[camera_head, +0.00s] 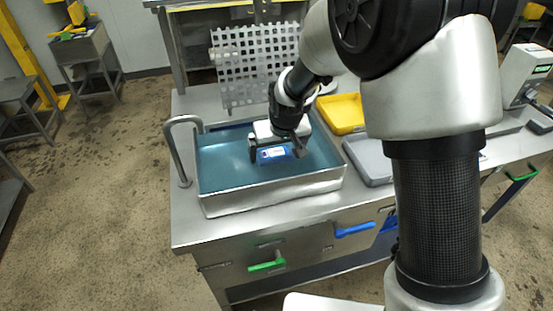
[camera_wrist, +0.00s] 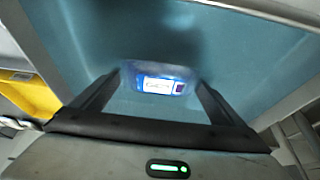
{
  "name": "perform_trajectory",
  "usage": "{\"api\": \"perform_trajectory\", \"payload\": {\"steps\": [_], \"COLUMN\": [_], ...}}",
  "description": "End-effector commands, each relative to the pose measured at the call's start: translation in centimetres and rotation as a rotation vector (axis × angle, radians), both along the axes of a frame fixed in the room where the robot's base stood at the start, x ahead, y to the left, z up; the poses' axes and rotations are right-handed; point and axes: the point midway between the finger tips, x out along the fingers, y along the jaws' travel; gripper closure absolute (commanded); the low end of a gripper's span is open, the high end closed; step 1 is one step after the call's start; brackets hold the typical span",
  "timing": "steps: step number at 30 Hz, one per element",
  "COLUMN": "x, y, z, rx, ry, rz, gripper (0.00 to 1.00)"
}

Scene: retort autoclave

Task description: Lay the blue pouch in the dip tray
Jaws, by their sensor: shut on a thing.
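The blue pouch (camera_head: 273,153) has a white label and sits between the fingers of my gripper (camera_head: 277,151). It also shows in the wrist view (camera_wrist: 160,86), held across the two fingertips. My gripper is shut on it. The dip tray (camera_head: 272,196) is a square steel basin with teal liquid inside, at the left of the steel bench. The gripper and pouch are over the inside of the tray, close to the liquid. I cannot tell whether the pouch touches the liquid.
A curved steel pipe (camera_head: 171,145) stands at the tray's left. A perforated metal panel (camera_head: 258,62) stands upright behind it. A yellow tray (camera_head: 343,112) and a grey tray (camera_head: 371,160) lie to the right. My arm hides part of the bench.

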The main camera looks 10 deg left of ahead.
Motion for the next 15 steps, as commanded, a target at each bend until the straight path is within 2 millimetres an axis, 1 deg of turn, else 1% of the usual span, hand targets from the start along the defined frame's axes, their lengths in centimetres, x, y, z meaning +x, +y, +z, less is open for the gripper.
{"api": "perform_trajectory", "payload": {"steps": [1, 3, 6, 12, 15], "x": [-0.1, -0.1, 0.0, 0.0, 0.0], "y": [-0.1, 0.0, 0.0, 0.0, 0.0], "z": [-0.9, -2.0, -2.9, -2.8, -3.1], "rx": [-0.002, -0.001, 0.0, 0.0, 0.0], "ry": [0.004, 0.004, 0.001, 0.0, 0.0], "rz": [0.0, -0.001, -0.001, -0.001, -0.001], "gripper": [0.31, 0.31, 0.31, 0.31, 0.31]}}
